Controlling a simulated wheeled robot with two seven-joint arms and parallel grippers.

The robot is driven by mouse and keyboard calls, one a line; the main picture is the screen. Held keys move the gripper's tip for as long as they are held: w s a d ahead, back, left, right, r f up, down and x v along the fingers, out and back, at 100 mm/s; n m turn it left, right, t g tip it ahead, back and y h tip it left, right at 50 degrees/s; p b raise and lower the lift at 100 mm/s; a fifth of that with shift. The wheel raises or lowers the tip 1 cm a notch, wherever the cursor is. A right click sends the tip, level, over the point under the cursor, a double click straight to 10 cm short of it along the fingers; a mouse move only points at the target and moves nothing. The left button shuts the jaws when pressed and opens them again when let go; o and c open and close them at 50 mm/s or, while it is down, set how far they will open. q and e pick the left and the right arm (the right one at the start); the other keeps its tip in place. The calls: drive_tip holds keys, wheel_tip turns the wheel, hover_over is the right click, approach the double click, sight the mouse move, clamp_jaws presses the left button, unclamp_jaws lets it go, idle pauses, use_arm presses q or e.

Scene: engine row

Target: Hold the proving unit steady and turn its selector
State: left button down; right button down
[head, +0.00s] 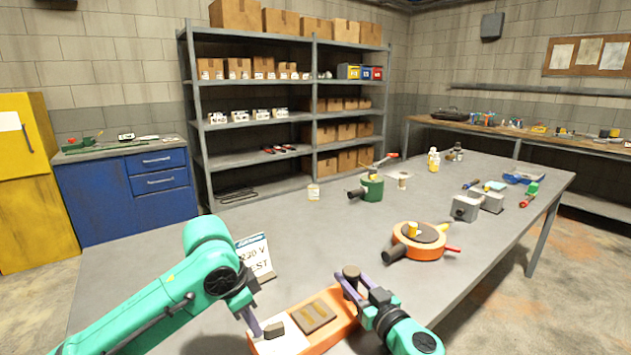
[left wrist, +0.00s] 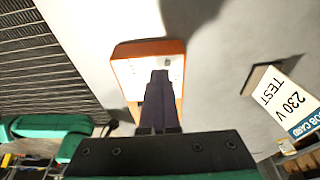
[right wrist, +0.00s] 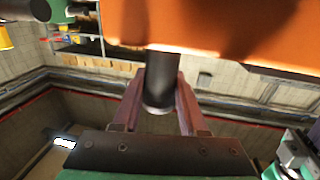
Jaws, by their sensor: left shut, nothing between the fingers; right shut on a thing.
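The proving unit (head: 338,328) is an orange box with a pale end face and a brown panel on top, lying on the table close to me. A small dark block (head: 273,330), perhaps the selector, sits on its pale left end. My left gripper (head: 256,333) is shut and empty, fingertips down at that end beside the block; the left wrist view shows its closed fingers over the unit's face (left wrist: 135,72). My right gripper (head: 352,283) is shut on a dark round post (right wrist: 160,85) at the unit's far end. The fingers partly hide the post.
A job card reading "230 V TEST" (head: 262,268) stands close behind my left gripper. An orange round device with a dark handle (head: 420,237), a green device (head: 371,188) and grey blocks (head: 466,208) stand farther back.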

use_arm(q)
drive_tip(key=shift+s+d, duration=0.35)
drive_tip(key=shift+d, duration=0.25)
drive_tip(key=shift+s+a, duration=0.15)
drive_tip(key=shift+s, duration=0.15)
drive_tip(key=d+v, duration=0.1)
drive_tip(key=v, duration=0.4)
drive_tip(key=shift+w+a+r, duration=0.15)
drive_tip(key=shift+w+r, duration=0.15)
drive_tip(key=shift+r, duration=0.25)
drive_tip(key=shift+r, duration=0.1)
